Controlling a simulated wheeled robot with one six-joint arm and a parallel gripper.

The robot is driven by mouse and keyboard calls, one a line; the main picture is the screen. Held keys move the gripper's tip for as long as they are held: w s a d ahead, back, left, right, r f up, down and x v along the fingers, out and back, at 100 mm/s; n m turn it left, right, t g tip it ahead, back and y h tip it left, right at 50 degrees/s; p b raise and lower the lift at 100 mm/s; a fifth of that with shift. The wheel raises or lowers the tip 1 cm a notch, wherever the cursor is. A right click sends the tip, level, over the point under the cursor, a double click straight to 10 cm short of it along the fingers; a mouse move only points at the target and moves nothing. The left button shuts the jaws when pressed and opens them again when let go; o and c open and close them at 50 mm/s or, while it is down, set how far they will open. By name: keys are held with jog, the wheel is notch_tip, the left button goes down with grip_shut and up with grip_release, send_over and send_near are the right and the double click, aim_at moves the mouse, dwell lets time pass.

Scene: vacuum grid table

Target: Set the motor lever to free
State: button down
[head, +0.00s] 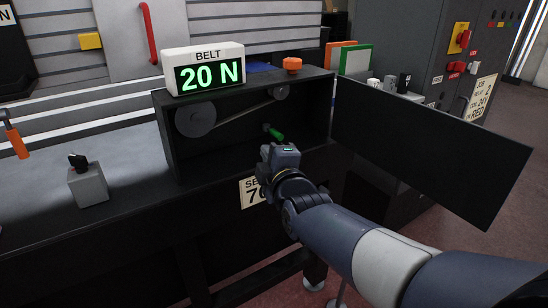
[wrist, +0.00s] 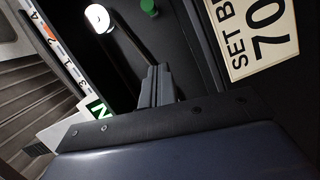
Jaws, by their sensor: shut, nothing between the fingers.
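The lever with a green handle (head: 275,134) sticks out inside the dark open-fronted housing (head: 170,142), below the belt. A green end, probably of the same lever, shows at the top edge of the wrist view (wrist: 148,6). My gripper (head: 279,150) is in front of the housing, just below the green handle in the head view. In the wrist view its fingers (wrist: 157,85) are together with nothing between them. I cannot tell whether they touch the lever. No lever position marks are readable.
A belt runs between a large pulley (head: 195,119) and a small pulley (head: 281,91). The display (head: 204,70) reads BELT 20 N. An orange knob (head: 292,65) is on top. The housing's dark door (head: 430,145) stands open at right. A sign (wrist: 262,35) reads 70.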

aim_at(274, 133)
jog(key=b+x, duration=0.1)
jog(key=x, duration=0.6)
jog(key=shift+f, duration=0.2)
jog(key=shift+w+d, duration=0.55)
jog(key=shift+w, duration=0.05)
jog(key=shift+w+d+f, duration=0.1)
jog(key=shift+w+d, duration=0.25)
jog(key=shift+d, duration=0.2)
jog(key=shift+w+d+f, duration=0.15)
jog(key=shift+w+d, duration=0.15)
jog(key=shift+d, duration=0.2)
jog(key=shift+y, duration=0.3)
jog(key=shift+d, duration=0.2)
